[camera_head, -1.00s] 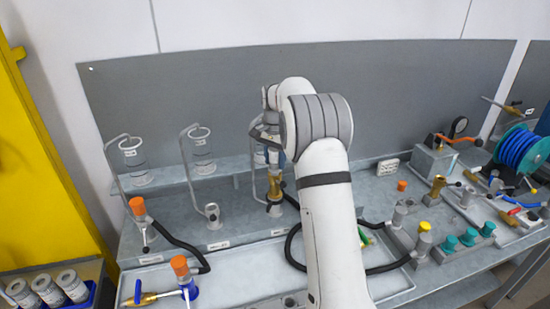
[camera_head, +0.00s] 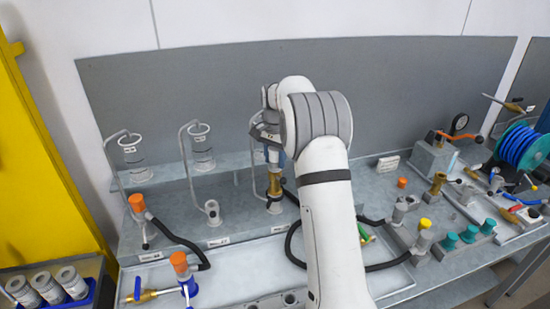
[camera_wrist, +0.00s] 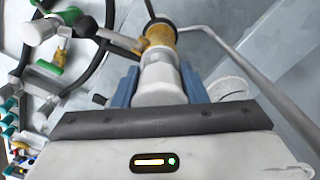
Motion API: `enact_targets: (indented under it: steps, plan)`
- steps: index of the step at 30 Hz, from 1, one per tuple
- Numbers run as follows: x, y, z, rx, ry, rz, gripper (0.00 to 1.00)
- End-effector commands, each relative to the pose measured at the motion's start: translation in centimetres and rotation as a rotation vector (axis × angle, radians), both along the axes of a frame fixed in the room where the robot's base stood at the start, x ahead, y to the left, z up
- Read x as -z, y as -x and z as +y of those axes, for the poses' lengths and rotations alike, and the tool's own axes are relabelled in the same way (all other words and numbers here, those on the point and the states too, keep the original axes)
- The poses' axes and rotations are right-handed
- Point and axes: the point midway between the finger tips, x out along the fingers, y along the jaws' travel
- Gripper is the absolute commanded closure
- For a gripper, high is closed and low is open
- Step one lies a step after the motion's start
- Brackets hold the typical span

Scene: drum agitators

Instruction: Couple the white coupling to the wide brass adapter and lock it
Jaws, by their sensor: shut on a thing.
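My gripper (camera_wrist: 160,88) is shut on the white coupling (camera_wrist: 160,80), with a blue finger on each side of it in the wrist view. The wide brass adapter (camera_wrist: 160,34) is directly beyond the coupling, in line with it, and the two appear to meet. In the head view the brass adapter (camera_head: 274,184) stands upright on the bench at the third station, below my gripper. Whether the coupling is locked cannot be told.
A bent metal pipe (camera_wrist: 245,70) runs close to the right of my gripper. A black hose (camera_head: 292,247) loops beside the adapter. Orange-capped fittings (camera_head: 137,203) stand to the left. Teal-capped fittings (camera_head: 468,234) and a blue hose reel (camera_head: 518,148) are to the right.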

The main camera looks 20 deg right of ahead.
Motion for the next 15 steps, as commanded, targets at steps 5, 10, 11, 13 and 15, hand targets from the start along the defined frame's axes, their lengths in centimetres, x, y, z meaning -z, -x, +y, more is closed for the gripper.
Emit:
enact_targets:
  steps: [5, 10, 11, 13, 15]
  plan:
    - [0.20, -0.01, 0.00, 0.000, 0.000, -0.001, 0.94]
    - [0.13, -0.02, -0.01, 0.000, 0.000, -0.001, 0.60]
    - [0.13, -0.03, 0.00, 0.000, 0.000, -0.001, 0.57]
    - [0.14, -0.01, 0.00, 0.000, 0.000, -0.001, 0.52]
    - [0.15, -0.01, 0.00, 0.000, 0.000, -0.001, 0.46]
